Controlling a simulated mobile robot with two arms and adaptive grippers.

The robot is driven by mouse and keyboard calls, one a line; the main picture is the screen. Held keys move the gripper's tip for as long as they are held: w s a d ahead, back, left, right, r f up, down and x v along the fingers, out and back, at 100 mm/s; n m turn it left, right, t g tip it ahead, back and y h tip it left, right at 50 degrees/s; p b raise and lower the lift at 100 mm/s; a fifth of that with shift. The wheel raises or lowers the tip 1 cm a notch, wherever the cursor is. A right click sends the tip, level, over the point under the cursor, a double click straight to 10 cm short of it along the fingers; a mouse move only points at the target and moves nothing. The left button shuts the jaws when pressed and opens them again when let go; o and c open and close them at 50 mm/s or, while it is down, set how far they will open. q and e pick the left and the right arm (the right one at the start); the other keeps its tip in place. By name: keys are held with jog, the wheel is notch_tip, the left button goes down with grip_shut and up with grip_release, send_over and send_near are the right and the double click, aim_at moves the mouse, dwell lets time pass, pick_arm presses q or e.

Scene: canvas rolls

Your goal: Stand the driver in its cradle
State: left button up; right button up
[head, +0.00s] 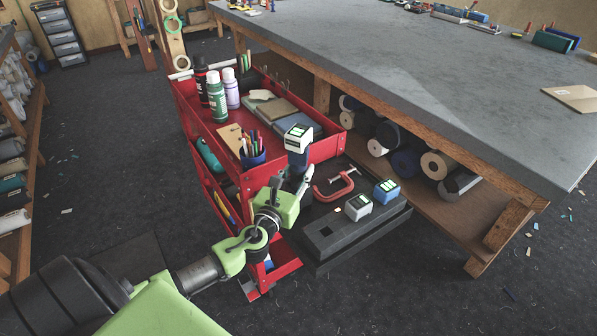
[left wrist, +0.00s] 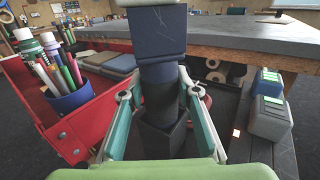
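The driver (head: 298,140) has a pale head with a green-marked top face, and it is upright in front of the red cart. In the left wrist view its dark blue block (left wrist: 162,45) and black round handle (left wrist: 163,95) run down between my fingers. My left gripper (head: 288,186) is closed around the handle. A darker block shows below the fingers; I cannot tell where the driver ends there. The long dark cradle (head: 338,238) lies low, right of the gripper. It bears a grey unit (head: 358,206) and a blue unit (head: 386,191). My right gripper is out of view.
The red cart (head: 240,178) holds bottles, a cup of pens (head: 252,155) and flat boards, close by the gripper. A red clamp (head: 335,184) lies behind the cradle. The big grey table (head: 430,75) stands right, with rolls beneath. Floor in front is open.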

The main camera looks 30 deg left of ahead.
pick_arm(q)
jog(key=o, duration=0.4)
jog(key=shift+r, duration=0.1)
jog(key=shift+f, duration=0.3)
jog(key=s+d, duration=0.2)
jog(key=s, duration=1)
jog(key=s+f+n+g+y, duration=0.3)
jog(key=s+f+n+g, duration=0.6)
jog(key=n, duration=1.2)
jog(key=s+d+f+n+g+h, duration=0.2)
jog(key=s+d+n+g+h, duration=0.1)
jog(key=s+d+n, duration=0.4)
jog(key=s+d+f+n+g+h, duration=0.2)
jog(key=s+d+n+h, duration=0.25)
jog(key=d, duration=0.35)
notch_tip(320, 180, down, 26)
jog(key=s+g, duration=0.1)
jog(key=s, duration=0.2)
jog(key=shift+m+g+y, duration=0.55)
jog(key=shift+g, duration=0.25)
jog(key=s+a+f, duration=0.1)
jog(key=s+f, duration=0.4)
jog(key=s+a+f, duration=0.1)
jog(key=s+f, duration=0.5)
jog(key=s+a+f, duration=0.1)
jog(key=s+f, duration=0.4)
jog(key=shift+s+f, duration=0.3)
jog(key=shift+s, duration=0.05)
